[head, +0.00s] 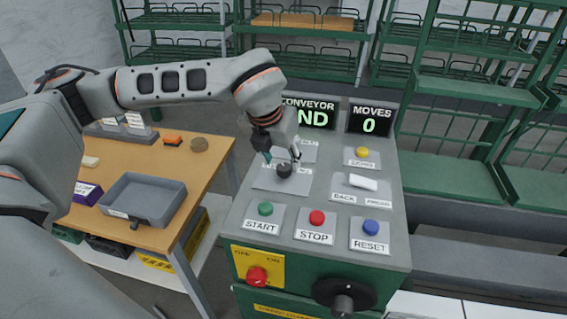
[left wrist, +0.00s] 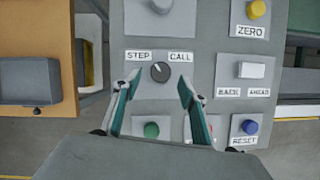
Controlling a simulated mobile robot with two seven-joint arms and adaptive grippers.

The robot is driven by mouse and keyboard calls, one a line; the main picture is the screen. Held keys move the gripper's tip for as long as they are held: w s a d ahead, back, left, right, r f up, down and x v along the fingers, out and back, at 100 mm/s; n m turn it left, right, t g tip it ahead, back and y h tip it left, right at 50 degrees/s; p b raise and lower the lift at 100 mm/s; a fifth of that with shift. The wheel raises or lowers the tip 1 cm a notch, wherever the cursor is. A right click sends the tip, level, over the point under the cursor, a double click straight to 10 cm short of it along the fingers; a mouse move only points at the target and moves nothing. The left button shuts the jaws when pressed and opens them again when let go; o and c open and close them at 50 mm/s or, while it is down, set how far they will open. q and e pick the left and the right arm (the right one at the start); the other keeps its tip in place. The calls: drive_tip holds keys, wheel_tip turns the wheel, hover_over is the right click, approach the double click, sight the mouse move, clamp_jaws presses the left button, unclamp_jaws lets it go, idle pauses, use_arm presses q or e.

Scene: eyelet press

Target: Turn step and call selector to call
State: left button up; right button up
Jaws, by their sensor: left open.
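The step and call selector is a round black knob (head: 284,171) on a light plate on the sloped grey control panel. In the left wrist view the knob (left wrist: 160,72) sits below the STEP label (left wrist: 138,57) and the CALL label (left wrist: 180,57). A light mark on the knob seems to lean up and left, toward STEP. My left gripper (head: 281,157) is over the knob. In the left wrist view its open fingers (left wrist: 160,82) stand apart, one on each side of the knob, with nothing between them touching it. My right gripper is not in view.
Close by are the green START (head: 265,208), red STOP (head: 317,217) and blue RESET (head: 371,227) buttons, the yellow ZERO button (head: 362,152) and a white BACK/AHEAD rocker (head: 363,183). Displays stand behind. A wooden table (head: 215,160) with a grey tray is at left.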

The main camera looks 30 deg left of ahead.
sight(284, 167)
use_arm(q)
drive_tip(key=shift+x, duration=1.7)
drive_tip(key=c, duration=1.1)
